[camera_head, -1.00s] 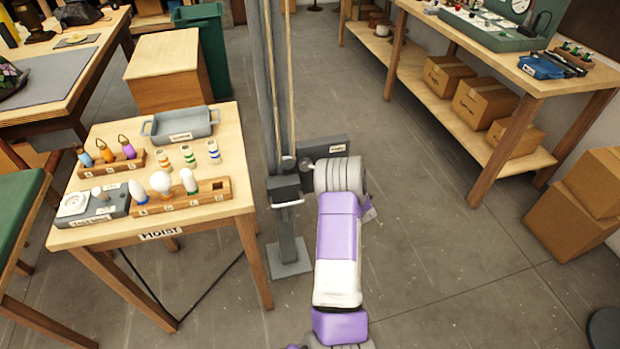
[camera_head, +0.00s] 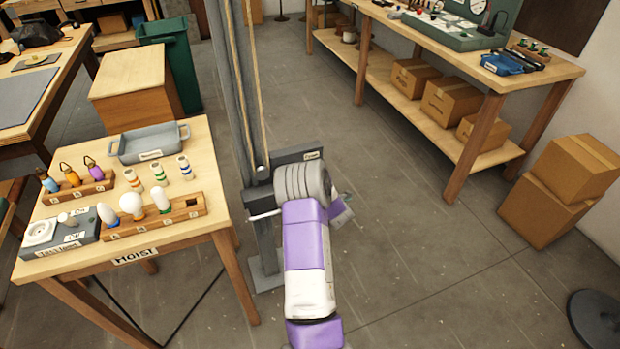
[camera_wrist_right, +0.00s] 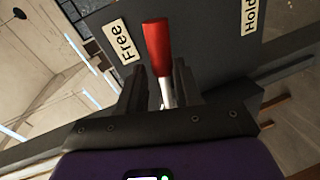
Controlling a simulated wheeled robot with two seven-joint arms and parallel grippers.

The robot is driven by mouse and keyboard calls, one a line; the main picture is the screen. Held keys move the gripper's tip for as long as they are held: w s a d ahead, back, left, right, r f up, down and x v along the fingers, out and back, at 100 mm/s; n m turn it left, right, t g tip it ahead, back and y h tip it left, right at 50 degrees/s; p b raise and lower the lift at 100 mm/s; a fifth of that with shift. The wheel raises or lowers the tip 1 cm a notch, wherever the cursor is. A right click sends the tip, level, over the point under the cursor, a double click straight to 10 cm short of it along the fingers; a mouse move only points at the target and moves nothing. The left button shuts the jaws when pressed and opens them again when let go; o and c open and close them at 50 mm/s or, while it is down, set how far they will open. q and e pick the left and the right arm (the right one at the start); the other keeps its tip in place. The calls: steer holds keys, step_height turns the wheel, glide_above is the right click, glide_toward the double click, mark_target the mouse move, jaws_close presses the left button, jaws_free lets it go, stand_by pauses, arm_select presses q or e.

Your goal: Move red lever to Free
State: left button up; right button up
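The red lever (camera_wrist_right: 157,45) stands out from a dark plate in the right wrist view, between a "Free" label (camera_wrist_right: 122,41) on the left and a "Hold" label (camera_wrist_right: 250,15) on the right. It is closer to "Free". My right gripper (camera_wrist_right: 160,85) is around the lever's pale shaft, with its fingers apart and a gap visible on the left side. Contact with the right finger cannot be told. In the head view, the plate (camera_head: 312,155) is on the hoist post, and my right arm hides the lever and gripper. My left gripper is not in view.
The hoist post (camera_head: 226,80) with its ropes stands right beside my arm. A workbench (camera_head: 560,70) and cardboard boxes (camera_head: 570,180) are at right. The floor between is clear.

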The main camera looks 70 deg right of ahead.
steer(key=p+v, duration=0.1)
steer(key=v, duration=0.6)
steer(key=shift+s+a+p, duration=0.15)
steer(key=shift+s+p, duration=0.1)
steer(key=shift+p, duration=0.05)
stand_by(0.5)
